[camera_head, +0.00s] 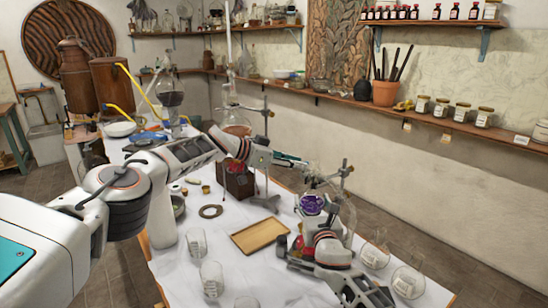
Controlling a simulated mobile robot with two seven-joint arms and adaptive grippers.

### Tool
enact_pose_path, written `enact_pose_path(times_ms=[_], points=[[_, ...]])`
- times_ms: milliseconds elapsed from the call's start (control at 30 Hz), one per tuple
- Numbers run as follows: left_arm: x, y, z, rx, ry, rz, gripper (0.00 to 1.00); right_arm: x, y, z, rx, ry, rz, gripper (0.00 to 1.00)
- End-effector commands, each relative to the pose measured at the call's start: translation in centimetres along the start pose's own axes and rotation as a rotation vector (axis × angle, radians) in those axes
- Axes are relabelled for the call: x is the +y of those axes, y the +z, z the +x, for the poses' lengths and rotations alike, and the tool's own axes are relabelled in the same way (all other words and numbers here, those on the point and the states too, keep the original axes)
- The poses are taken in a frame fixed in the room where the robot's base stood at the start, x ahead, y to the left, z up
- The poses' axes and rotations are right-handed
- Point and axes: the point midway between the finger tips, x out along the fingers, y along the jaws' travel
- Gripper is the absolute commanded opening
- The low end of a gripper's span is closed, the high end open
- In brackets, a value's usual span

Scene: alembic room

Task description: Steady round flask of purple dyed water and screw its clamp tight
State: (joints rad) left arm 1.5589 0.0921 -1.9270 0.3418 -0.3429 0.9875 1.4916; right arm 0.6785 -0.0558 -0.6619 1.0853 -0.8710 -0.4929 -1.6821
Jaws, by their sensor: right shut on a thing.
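The round flask of purple dyed water (311,203) shows on the right half of the white-covered table, partly hidden by my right gripper. A metal clamp stand (343,172) rises just behind it. The clamp's screw is too small to make out. My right gripper (314,218) is at the flask and shut on it, its arm coming in from the lower right. My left gripper (280,159) is higher and to the left of the flask, apart from it, over the back of the table. Its fingers are too small to show whether they are open.
A wooden tray (259,236) lies mid-table, with a dark ring (211,211) to its left. Glass beakers (211,277) stand at the front and right (375,253). A dark wooden box (235,181) and another stand (266,145) are behind. A wall shelf (440,118) holds jars.

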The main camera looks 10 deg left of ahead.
Motion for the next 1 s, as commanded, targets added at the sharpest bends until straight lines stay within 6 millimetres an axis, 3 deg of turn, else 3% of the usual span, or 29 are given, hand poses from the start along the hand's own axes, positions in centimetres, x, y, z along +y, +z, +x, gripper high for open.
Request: enact_pose_path(times_ms=[300,800,1000], points=[[0.1,-0.2,-2.1,0.004,0.000,0.002,0.25,0.0,0.0,0.0,0.000,0.000,0.000,0.29],[0.1,-0.2,-9.6,0.005,-0.002,0.003,0.25,0.0,0.0,0.0,0.000,0.000,0.000,0.29],[0.1,-0.3,-11.3,0.005,-0.001,0.003,0.25,0.0,0.0,0.0,0.000,0.000,0.000,0.29]])
